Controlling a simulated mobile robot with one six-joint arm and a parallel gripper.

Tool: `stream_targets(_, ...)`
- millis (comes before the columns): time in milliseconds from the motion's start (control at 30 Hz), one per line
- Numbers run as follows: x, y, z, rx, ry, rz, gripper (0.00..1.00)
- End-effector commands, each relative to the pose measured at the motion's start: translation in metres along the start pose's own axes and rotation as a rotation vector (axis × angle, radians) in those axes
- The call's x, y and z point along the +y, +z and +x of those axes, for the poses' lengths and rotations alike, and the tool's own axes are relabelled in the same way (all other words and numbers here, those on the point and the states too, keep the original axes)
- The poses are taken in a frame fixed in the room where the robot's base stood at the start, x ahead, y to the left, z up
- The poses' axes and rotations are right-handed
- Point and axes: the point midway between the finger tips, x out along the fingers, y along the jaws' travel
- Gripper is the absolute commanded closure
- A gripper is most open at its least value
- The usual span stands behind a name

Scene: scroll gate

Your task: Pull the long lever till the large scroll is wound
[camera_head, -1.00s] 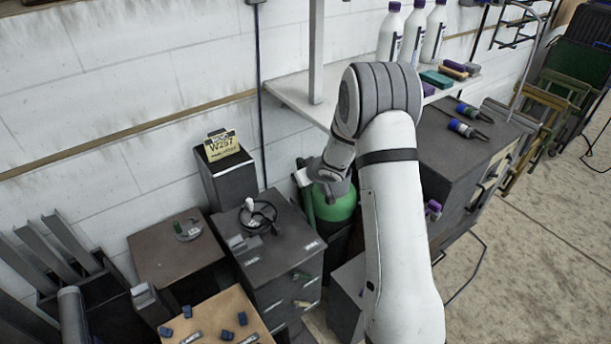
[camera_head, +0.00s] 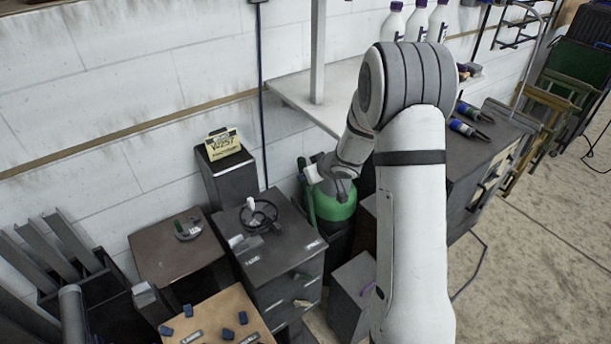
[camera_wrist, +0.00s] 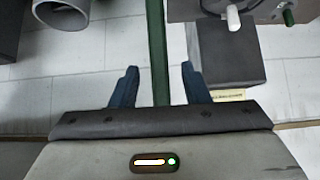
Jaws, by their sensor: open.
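My gripper (camera_wrist: 159,68) is open in the wrist view, its two dark blue fingers apart. A dark green upright bar (camera_wrist: 157,40) shows between them; I cannot tell whether it is within reach or behind. A white-knobbed handle (camera_wrist: 233,18) and a green-knobbed handle (camera_wrist: 288,17) show at the top right of the wrist view, apart from the fingers. In the head view, a black wheel with a white knob (camera_head: 252,203) sits on a dark cabinet. A green-knobbed handle (camera_head: 188,230) is on the brown table at left. I cannot tell which is the long lever, and no large scroll is identifiable.
A green cylinder (camera_head: 334,205) stands beside my wrist. A dark pillar (camera_head: 228,178) with a yellow card (camera_head: 223,144) stands against the wall. A shelf (camera_head: 300,98) with white bottles is behind my arm. Open floor (camera_head: 545,250) lies at right.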

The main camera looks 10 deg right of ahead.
Motion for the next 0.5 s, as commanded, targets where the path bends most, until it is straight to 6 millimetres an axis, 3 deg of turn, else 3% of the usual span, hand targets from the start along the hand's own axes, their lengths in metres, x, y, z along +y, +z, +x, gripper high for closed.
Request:
stream_targets(167, 0.0003, 0.0002, -0.0151, 0.0, 0.0, 0.001, 0.58)
stream_targets(500, 0.0002, 0.0011, -0.0158, 0.001, -0.001, 0.002, 0.58)
